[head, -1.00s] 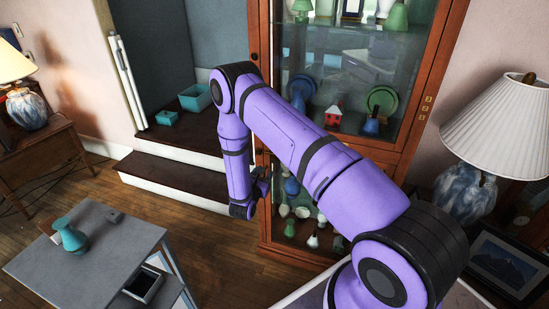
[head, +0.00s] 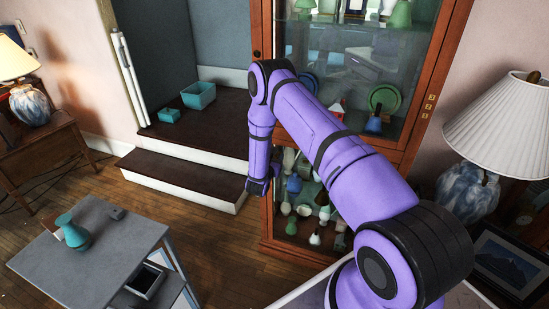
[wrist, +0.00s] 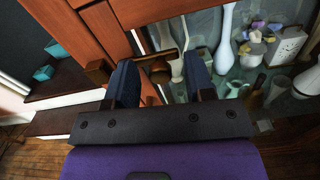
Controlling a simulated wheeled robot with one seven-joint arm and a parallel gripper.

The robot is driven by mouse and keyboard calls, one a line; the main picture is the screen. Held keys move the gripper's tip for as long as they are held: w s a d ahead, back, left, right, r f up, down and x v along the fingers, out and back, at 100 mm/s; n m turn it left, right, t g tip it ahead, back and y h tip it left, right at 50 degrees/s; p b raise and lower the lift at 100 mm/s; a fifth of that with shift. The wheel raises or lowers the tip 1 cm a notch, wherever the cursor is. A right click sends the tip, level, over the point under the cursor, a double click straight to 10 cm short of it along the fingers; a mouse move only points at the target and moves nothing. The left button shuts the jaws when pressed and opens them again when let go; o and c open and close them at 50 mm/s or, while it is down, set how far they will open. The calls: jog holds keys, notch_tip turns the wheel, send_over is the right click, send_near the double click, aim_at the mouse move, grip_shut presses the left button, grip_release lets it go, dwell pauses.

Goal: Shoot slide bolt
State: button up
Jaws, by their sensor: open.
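The curio cabinet (head: 431,100) has a reddish wood frame and glass front. In the wrist view, a dark brown, bronze-like fitting (wrist: 157,68), seemingly the slide bolt, lies on the cabinet front (wrist: 62,22). Part of it shows between my fingers, and a similar brown piece (wrist: 98,71) shows left of the left finger. My gripper (wrist: 160,80) is open, with its two dark blue fingers on either side of the middle part. Whether they touch it I cannot tell. In the head view my gripper (head: 263,187) is at the cabinet's left edge, and the bolt cannot be made out.
Glass shelves hold white vases (wrist: 225,38) and other small pieces close to my right finger. Dark steps (head: 180,172) with teal boxes (head: 198,95) are left of the cabinet. A grey table (head: 85,265) with a teal vase (head: 73,232) and a lamp (head: 505,125) stand nearby.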

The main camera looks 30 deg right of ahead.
grip_shut()
jog(key=shift+w+a, duration=1.05)
jog(key=shift+w, duration=0.25)
grip_release()
jog(key=shift+w+a, duration=0.1)
